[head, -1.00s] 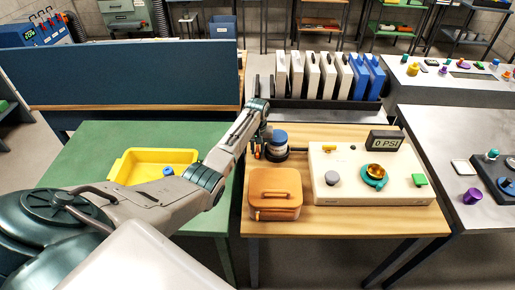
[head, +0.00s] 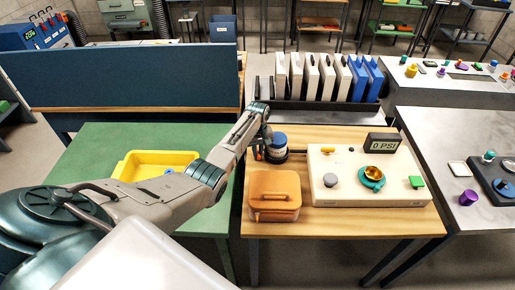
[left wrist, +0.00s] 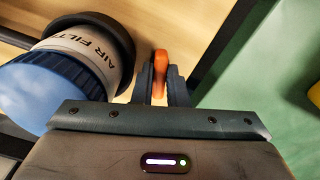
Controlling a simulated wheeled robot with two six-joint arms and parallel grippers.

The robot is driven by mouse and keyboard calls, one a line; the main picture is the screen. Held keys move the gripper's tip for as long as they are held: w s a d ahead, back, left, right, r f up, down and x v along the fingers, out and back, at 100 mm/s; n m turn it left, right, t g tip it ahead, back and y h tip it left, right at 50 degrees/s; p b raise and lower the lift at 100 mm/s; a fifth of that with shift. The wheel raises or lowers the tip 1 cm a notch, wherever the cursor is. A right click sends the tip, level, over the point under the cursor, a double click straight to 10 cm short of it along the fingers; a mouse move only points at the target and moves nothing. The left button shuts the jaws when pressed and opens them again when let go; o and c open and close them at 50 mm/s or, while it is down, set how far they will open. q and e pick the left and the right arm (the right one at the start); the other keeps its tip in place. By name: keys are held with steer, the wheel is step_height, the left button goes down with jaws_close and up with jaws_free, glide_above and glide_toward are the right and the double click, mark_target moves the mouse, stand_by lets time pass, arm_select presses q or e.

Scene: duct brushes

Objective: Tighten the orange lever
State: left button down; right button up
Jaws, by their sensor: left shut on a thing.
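The orange lever (left wrist: 160,66) shows in the left wrist view, upright between my two dark finger pads. My left gripper (left wrist: 159,88) is shut on it. In the head view my left gripper (head: 260,152) is at the left edge of the wooden table, just left of the air filter canister (head: 277,142). The canister has a blue cap and also shows in the left wrist view (left wrist: 75,58), left of the fingers. The lever is mostly hidden by the gripper in the head view. My right gripper is not in view.
A cream panel (head: 327,165) with knobs and a "0 PSI" display (head: 382,143) is to the right of the canister. An orange lidded box (head: 273,196) sits in front of it. A yellow tray (head: 128,168) lies on the green table (head: 100,140) at left.

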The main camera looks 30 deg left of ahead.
arm_select(q)
steer(key=n+p, duration=0.2)
steer(key=n, duration=0.2)
steer(key=shift+w+r+n, duration=0.1)
steer(key=shift+r+n, duration=0.05)
steer(key=shift+n, duration=0.25)
steer(key=n+p, duration=0.1)
steer(key=n, duration=0.2)
steer(key=shift+w+n, duration=0.15)
steer(key=shift+n, duration=0.15)
steer(key=n+p, duration=0.1)
steer(key=n, duration=0.3)
steer(key=shift+w+n, duration=0.1)
steer(key=shift+n, duration=0.6)
steer(key=c, duration=1.7)
jaws_free()
